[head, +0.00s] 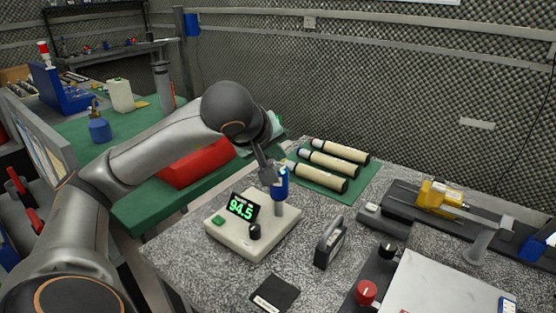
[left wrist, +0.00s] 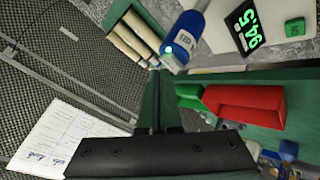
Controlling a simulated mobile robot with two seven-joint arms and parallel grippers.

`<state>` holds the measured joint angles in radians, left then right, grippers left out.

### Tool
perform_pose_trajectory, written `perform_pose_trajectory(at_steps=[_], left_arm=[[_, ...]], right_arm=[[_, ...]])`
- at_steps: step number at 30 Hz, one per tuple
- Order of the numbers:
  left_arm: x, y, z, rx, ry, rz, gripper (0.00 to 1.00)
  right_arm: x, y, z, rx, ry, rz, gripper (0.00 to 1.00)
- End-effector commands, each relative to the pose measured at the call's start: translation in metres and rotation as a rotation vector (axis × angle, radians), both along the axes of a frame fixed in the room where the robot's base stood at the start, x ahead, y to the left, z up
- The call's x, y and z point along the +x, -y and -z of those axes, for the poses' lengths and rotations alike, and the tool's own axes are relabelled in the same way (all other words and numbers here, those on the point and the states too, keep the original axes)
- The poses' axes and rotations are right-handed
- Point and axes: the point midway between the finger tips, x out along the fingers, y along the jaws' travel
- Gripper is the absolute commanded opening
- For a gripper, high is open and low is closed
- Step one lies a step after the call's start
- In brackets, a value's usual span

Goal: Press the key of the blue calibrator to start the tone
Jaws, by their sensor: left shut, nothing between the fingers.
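The blue calibrator (head: 281,184) stands upright on a grey post on a cream base unit (head: 232,236). The unit's display (head: 243,207) shows 94.5 in green digits. In the left wrist view the calibrator (left wrist: 188,30) has a small lit green spot (left wrist: 169,49) near its end. My left gripper (head: 268,173) is shut and empty, its tips close beside the calibrator's upper part. Its fingers also show in the left wrist view (left wrist: 154,66), near the green spot. I cannot tell whether they touch. My right gripper is not in view.
The base unit has a green button (head: 218,220) and a black knob (head: 254,231). Several cream cylinders lie on a green mat (head: 309,180) behind. A grey handled block (head: 328,243) and a dark card (head: 274,293) are in front. A red case (head: 197,164) lies at left.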

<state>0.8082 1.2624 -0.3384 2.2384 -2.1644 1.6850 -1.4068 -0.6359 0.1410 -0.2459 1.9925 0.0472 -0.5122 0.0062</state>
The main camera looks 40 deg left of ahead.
Motion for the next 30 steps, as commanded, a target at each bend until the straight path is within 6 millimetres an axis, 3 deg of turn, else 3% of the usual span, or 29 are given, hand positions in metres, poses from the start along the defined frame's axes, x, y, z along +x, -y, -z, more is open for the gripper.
perform_pose_trajectory(at_steps=[11,30], left_arm=[[0.000,0.000,-0.006,0.000,0.001,0.001,0.00],[0.000,0.000,-0.063,0.000,0.001,0.001,0.00]], right_arm=[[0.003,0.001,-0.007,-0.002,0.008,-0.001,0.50],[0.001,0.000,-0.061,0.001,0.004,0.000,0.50]])
